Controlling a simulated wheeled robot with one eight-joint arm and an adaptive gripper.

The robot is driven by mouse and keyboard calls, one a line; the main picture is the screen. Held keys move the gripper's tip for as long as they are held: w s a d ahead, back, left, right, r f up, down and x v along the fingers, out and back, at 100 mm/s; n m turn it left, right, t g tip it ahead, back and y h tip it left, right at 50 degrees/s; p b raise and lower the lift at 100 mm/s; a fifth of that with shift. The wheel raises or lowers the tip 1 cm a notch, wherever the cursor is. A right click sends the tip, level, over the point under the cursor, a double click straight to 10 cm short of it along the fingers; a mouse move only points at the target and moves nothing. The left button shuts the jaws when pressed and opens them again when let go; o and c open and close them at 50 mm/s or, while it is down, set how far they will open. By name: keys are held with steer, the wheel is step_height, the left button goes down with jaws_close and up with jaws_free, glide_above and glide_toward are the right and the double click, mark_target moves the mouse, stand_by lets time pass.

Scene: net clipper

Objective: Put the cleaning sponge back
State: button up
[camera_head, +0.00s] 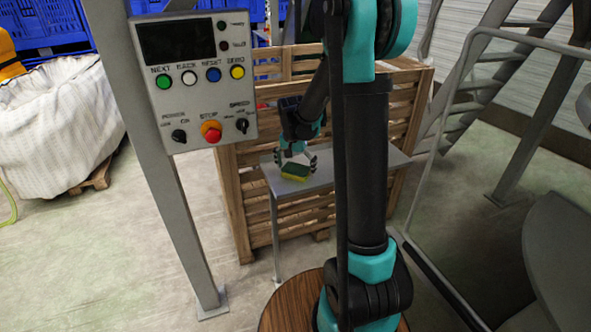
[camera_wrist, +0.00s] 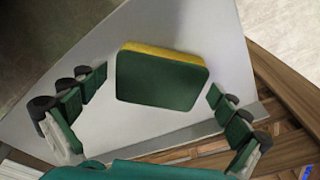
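The cleaning sponge (camera_head: 295,172) is yellow with a green top and lies on a small grey metal table (camera_head: 330,177) in the head view. In the wrist view the sponge (camera_wrist: 160,80) lies flat, green side up with a yellow edge showing, on the pale tabletop (camera_wrist: 205,25). My gripper (camera_head: 296,158) is at the sponge in the head view. In the wrist view my gripper (camera_wrist: 155,95) is open, with one finger on each side of the sponge and a visible gap between each finger and it.
A wooden slatted crate (camera_head: 238,205) stands behind and around the small table. A control panel (camera_head: 195,80) on a grey post (camera_head: 185,215) is at the left. A white bulk bag (camera_head: 60,125) is farther left. A metal railing (camera_head: 440,140) is at the right.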

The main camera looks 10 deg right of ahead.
mark_target(294, 172)
steer(key=shift+r, duration=0.15)
step_height(294, 172, up, 12)
steer(key=s, duration=0.1)
steer(key=s+d+f+n+t, duration=0.1)
steer(key=s+f, duration=0.3)
steer(key=s, duration=0.4)
steer(key=s+d+f+n+t, duration=0.1)
steer(key=s+f+n, duration=0.2)
steer(key=s, duration=0.5)
steer(key=s+d+f+n+t, duration=0.1)
steer(key=s+d+f+n, duration=0.1)
steer(key=s+f, duration=0.3)
steer(key=s, duration=0.3)
steer(key=shift+f+n+y, duration=0.35)
steer(key=shift+n+y, duration=0.05)
steer(key=shift+w+d, duration=0.1)
steer(key=shift+d, duration=0.05)
steer(key=shift+c, duration=0.5)
